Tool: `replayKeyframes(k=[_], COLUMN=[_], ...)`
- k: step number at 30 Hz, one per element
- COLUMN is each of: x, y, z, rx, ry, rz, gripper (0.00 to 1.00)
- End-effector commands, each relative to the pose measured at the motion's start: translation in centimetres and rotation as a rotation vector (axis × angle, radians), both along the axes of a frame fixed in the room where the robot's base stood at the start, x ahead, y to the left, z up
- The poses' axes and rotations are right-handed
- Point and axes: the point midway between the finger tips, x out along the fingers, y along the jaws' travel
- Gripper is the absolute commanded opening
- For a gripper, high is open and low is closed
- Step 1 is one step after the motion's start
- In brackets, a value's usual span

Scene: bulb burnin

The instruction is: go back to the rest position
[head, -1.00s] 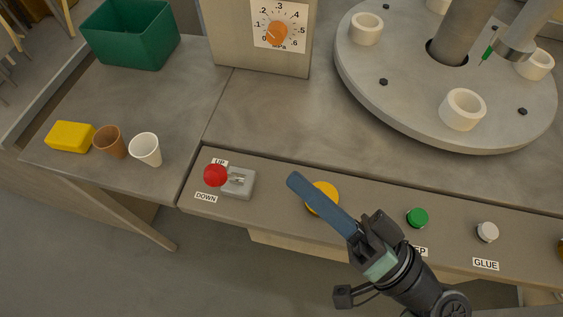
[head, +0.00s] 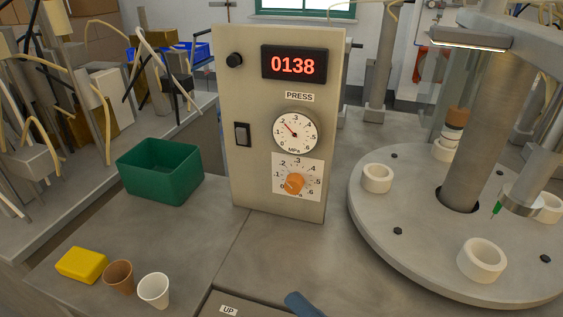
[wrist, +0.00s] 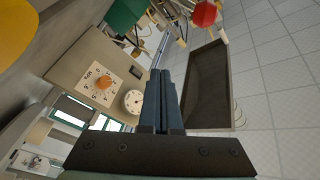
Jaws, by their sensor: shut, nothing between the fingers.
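My gripper shows in the wrist view (wrist: 162,100), its two dark blue fingers side by side and closed with nothing between them. In the head view only a blue fingertip of my gripper (head: 299,303) shows at the bottom edge, in front of the bench; the rest of the arm is out of the picture. The fingers touch no object that I can see.
The press box (head: 232,150) reads 0138. A round table (head: 400,260) with white cups stands right. A green bin (head: 160,172), yellow block (head: 82,264), brown cup (head: 119,277) and white cup (head: 154,290) are left. A red knob (wrist: 205,14) shows in the wrist view.

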Motion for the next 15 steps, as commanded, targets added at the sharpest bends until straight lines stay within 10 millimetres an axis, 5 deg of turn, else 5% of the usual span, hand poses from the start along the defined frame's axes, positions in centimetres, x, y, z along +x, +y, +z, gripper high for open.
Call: replayKeyframes(k=[5, 9, 15], x=[6.7, 10.2, 11.1], y=[1.5, 1.8, 2.3], z=[4.0, 9.7, 21.3], rx=[-0.254, -0.404, -0.520], ry=[-0.043, -0.158, -0.432], rz=[-0.168, -0.357, -0.659], gripper=[0.00, 0.00, 0.00])
